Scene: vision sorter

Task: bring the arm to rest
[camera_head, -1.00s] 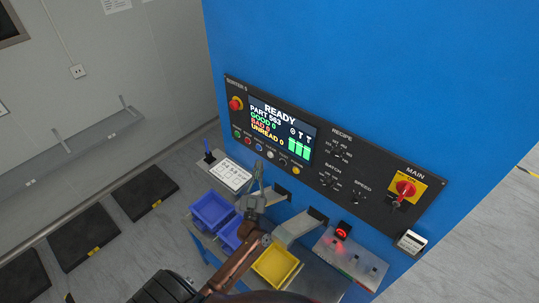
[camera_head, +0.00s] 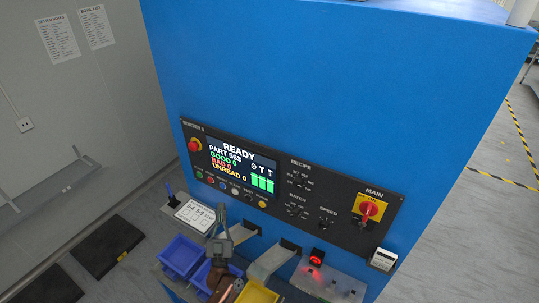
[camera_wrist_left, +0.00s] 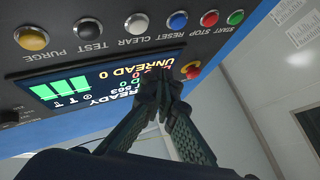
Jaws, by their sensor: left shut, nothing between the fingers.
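My left gripper (camera_head: 220,236) is grey and points up in the head view, in front of the sorter's lower left side, over the blue bins. It is shut and empty. In the left wrist view its fingertips (camera_wrist_left: 164,88) are together, overlapping the sorter screen (camera_wrist_left: 105,80), which hangs upside down there. A gap from the panel cannot be measured in these views. My brown arm link below the gripper is mostly cut off by the bottom edge. My right gripper is not in view.
The blue sorter (camera_head: 330,80) carries a black control panel (camera_head: 285,190) with coloured buttons and a red main switch (camera_head: 369,208). Blue bins (camera_head: 182,256), a yellow bin (camera_head: 258,292) and metal chutes (camera_head: 270,260) stand below. Dark mats (camera_head: 108,246) lie on the floor at left.

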